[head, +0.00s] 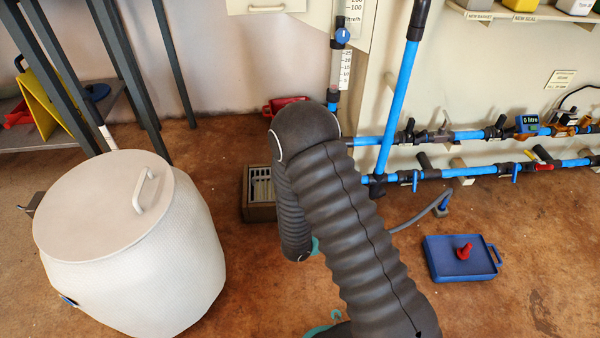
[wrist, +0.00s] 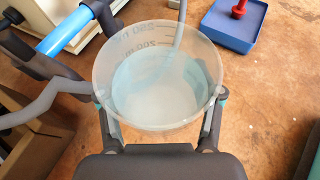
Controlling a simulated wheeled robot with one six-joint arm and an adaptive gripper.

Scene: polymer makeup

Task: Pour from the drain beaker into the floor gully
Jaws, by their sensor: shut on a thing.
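The drain beaker (wrist: 150,112) is clear with printed volume marks and holds pale bluish liquid. In the wrist view it looks roughly upright, seen from above at a slant. My gripper (wrist: 160,108) is shut on it, with one finger on each side. In the head view my arm hides the beaker and most of the gripper. The floor gully (head: 259,188), a grey grate in a brownish square surround, lies on the floor just left of my arm. The gripper's distance from it cannot be told.
A large white lidded drum (head: 130,240) stands at the left. A blue tray (head: 440,270) with a red object lies at the right. A grey hose (head: 418,217) also shows in the wrist view (wrist: 182,18); whether it enters the beaker is unclear. Blue pipes (head: 398,100) run along the wall.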

